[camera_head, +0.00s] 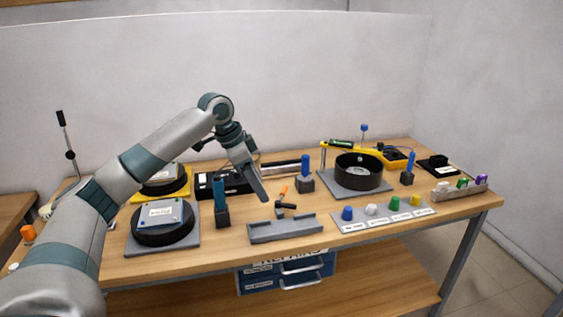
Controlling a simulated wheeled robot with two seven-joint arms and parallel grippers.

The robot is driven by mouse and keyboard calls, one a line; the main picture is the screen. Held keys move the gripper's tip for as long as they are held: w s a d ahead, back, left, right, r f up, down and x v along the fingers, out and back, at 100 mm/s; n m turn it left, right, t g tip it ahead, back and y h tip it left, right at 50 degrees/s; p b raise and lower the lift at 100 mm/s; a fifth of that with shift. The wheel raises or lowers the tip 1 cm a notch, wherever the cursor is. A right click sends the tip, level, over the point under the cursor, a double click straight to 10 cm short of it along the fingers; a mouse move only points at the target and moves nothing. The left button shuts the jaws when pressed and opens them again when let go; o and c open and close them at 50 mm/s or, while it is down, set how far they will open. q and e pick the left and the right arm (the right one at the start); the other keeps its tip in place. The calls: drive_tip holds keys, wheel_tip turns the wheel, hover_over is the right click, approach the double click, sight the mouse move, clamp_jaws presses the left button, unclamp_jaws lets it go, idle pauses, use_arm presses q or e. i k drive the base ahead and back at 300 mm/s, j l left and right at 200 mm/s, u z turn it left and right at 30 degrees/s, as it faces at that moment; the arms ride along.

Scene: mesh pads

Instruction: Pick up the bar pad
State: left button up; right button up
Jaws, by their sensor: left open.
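I cannot tell for sure which thing is the bar pad; no label that I can read names it. A long grey block with a groove (285,229) lies at the front middle of the table. A small dark tool with an orange handle (283,194) lies just behind it. My left gripper (263,197) hangs above the middle of the table, pointing down and slightly right. It is open, with nothing visible between its fingers. Its fingers overlap in this view, and its height is hard to judge. My right gripper is out of view.
A black disc with a labelled plate (160,218) is at left. A black round bowl (359,172) stands at right. A labelled tray (383,216) holds coloured knobs; a small rack (459,189) is at far right.

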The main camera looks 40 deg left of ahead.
sight(290, 167)
drive_tip(key=i+j, duration=1.1)
drive_tip(key=j, duration=0.15)
